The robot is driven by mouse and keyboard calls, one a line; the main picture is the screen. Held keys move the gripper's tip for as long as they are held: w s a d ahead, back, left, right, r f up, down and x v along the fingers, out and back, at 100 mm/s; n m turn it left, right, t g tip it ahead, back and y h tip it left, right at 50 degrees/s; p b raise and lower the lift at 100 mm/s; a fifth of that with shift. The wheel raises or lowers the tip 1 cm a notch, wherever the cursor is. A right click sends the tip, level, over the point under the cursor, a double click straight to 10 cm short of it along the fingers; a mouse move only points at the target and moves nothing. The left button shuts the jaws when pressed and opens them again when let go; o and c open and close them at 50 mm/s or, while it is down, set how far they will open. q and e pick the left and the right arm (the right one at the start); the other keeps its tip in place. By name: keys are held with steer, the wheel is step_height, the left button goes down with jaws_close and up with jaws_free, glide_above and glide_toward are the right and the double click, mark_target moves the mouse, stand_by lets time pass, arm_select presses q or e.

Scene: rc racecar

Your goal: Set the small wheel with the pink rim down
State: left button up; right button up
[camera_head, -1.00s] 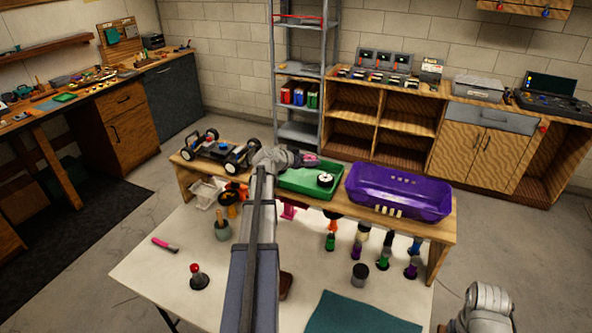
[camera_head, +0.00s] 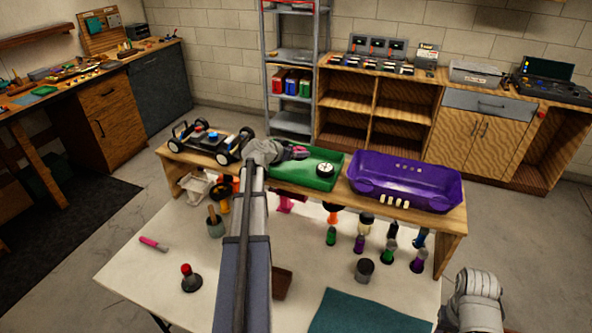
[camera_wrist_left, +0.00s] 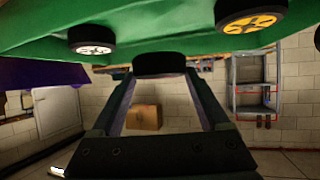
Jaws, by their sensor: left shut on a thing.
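My left gripper (camera_head: 292,153) is over the left part of the green tray (camera_head: 318,182). In the left wrist view its fingers are shut on a small dark wheel (camera_wrist_left: 160,65), seen from the tyre side. Its rim is hidden there; pink shows at the fingertips in the head view. The held wheel is close to the tray (camera_wrist_left: 185,40); I cannot tell whether they touch. A white-rimmed wheel (camera_head: 325,170) lies in the tray, also in the wrist view (camera_wrist_left: 92,40). A yellow-rimmed wheel (camera_wrist_left: 250,20) shows there too.
A car chassis (camera_head: 210,142) stands left of the tray on the wooden riser (camera_head: 452,222). A purple bin (camera_head: 405,182) stands to its right. Several small bottles and pots, including a grey pot (camera_head: 364,270), stand on the white table below. A teal mat (camera_head: 365,315) lies at the front.

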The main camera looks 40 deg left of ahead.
mark_target(296, 169)
arm_select(q)
steer(key=shift+f, duration=0.55)
arm_select(e)
steer(key=shift+f, duration=0.5)
arm_select(q)
step_height(296, 169, down, 4)
steer(key=b, duration=0.3)
steer(key=shift+r+b, duration=0.25)
steer(key=shift+b, duration=0.1)
arm_select(e)
step_height(296, 169, down, 4)
steer(key=shift+r, duration=0.25)
arm_select(q)
steer(key=shift+f, duration=0.15)
steer(key=o, duration=1.2)
arm_select(e)
steer(key=shift+f, duration=0.15)
